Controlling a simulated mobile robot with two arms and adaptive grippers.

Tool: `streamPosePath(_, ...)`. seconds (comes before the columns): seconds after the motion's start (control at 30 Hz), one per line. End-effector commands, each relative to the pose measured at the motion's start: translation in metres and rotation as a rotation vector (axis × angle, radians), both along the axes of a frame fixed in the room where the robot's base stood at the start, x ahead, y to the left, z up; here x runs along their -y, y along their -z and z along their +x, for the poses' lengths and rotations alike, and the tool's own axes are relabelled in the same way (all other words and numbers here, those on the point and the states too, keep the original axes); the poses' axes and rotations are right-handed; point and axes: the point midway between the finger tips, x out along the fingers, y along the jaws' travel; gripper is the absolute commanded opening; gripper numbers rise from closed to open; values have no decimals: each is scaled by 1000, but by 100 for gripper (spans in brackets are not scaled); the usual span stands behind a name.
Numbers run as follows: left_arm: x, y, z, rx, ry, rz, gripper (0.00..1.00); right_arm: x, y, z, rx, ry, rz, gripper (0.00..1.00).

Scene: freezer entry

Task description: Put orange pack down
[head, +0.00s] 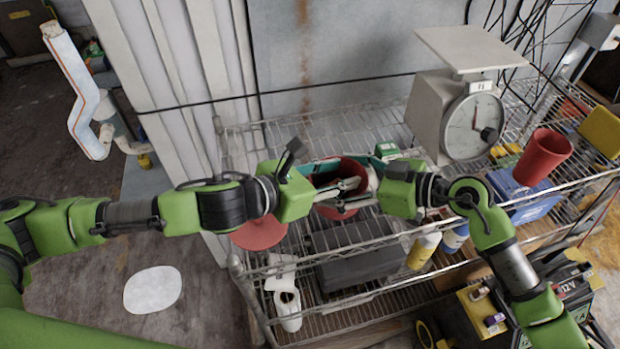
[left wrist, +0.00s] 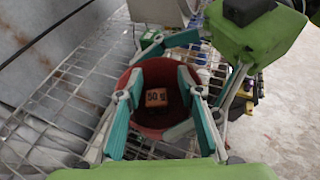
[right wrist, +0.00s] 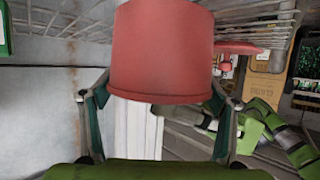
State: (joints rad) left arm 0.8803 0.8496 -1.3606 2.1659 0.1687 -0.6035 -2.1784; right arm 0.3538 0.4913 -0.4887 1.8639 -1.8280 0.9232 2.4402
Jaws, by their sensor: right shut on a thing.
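A small orange pack marked "50 g" (left wrist: 158,97) is at the bottom of a red pot in the left wrist view. The red pot (right wrist: 160,50) is large in the right wrist view and also shows in the head view (head: 340,213). My right gripper (right wrist: 157,98) is shut on the red pot, a finger on each side. My left gripper (left wrist: 160,90) is open, its teal fingers spread at the pot's mouth above the pack. The pack is hidden in the head view. I cannot tell whether the left fingers touch the pot.
A wire shelf rack (head: 240,150) lies below the grippers. A white scale (head: 430,115) stands at its back, with a second red pot (head: 543,157) to its right. A small green box (head: 387,150) is behind the grippers. A dark case (head: 355,255) sits on the lower shelf.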

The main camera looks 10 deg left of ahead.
Motion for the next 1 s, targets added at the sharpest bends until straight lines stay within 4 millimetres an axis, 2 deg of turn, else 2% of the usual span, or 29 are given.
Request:
streamPosePath(0.2,-35,-18,-30,1,-7,6,34,1,1,0,-1,1,-3,57)
streamPosePath(0.5,-67,-38,-62,3,-8,4,34,1,1,0,-1,0,-3,57)
streamPosePath(0.7,-74,-43,-71,3,-5,3,34,1,1,0,0,0,-3,57)
streamPosePath(1.0,-75,-44,-72,4,-5,2,34,1,1,0,0,0,-3,57)
